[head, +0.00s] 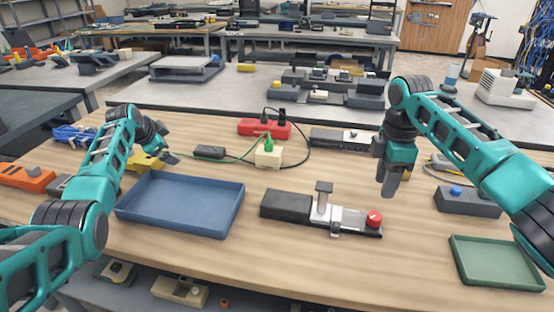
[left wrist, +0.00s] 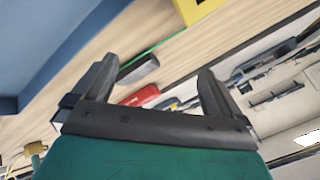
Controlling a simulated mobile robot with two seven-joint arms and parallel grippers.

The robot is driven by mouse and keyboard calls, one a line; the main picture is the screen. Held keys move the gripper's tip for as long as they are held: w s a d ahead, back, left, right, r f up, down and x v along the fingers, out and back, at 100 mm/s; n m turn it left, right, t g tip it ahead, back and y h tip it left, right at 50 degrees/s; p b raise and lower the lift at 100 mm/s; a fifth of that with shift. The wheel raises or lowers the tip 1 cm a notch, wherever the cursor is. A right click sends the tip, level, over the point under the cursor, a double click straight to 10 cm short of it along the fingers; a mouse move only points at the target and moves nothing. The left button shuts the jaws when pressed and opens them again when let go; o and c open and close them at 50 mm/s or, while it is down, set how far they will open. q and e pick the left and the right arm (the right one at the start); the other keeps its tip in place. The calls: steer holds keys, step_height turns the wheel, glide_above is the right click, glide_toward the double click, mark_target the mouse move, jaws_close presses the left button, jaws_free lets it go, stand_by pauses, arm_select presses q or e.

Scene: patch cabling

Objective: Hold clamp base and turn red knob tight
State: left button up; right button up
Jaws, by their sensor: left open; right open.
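In the head view the clamp (head: 322,211) lies on the wooden table in the middle front. It has a dark block base (head: 286,205) on its left, a metal upright with a grey top, and a red knob (head: 375,218) on its right end. My right gripper (head: 389,188) hangs above the table, behind and slightly right of the red knob, open and empty. My left gripper (head: 172,156) is at the left behind the blue tray, apart from the clamp. In the left wrist view its two fingers (left wrist: 155,85) are spread with nothing between them. The clamp is not identifiable there.
A blue tray (head: 131,207) lies left of the clamp and a green tray (head: 500,284) at the right front. Behind are a red power strip (head: 263,128), a cream box (head: 268,157) with a green plug, and cables. A dark box with a blue button (head: 467,202) stands right of the clamp.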

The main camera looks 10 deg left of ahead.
arm_select(q)
steer(key=w+d+r+m+g+h, duration=0.1)
steer(key=d+m+g, duration=0.1)
steer(key=d, duration=0.9)
steer(key=d+r+m+g+h, duration=0.1)
steer(key=d+m+g+h, duration=0.1)
steer(key=d, duration=0.8)
step_height(320, 180, up, 4)
steer(key=f+m+g+y, duration=0.1)
steer(key=m+g+y, duration=0.1)
steer(key=m+g, duration=0.3)
glide_above(295, 201)
steer(key=shift+m+t, duration=0.3)
steer(key=shift+t, duration=0.1)
step_height(295, 201, down, 12)
steer(key=shift+f, duration=0.1)
steer(key=shift+c, duration=0.2)
steer(key=c, duration=1.5)
steer(key=o, duration=1)
steer(key=c, duration=0.5)
steer(key=shift+c, duration=0.2)
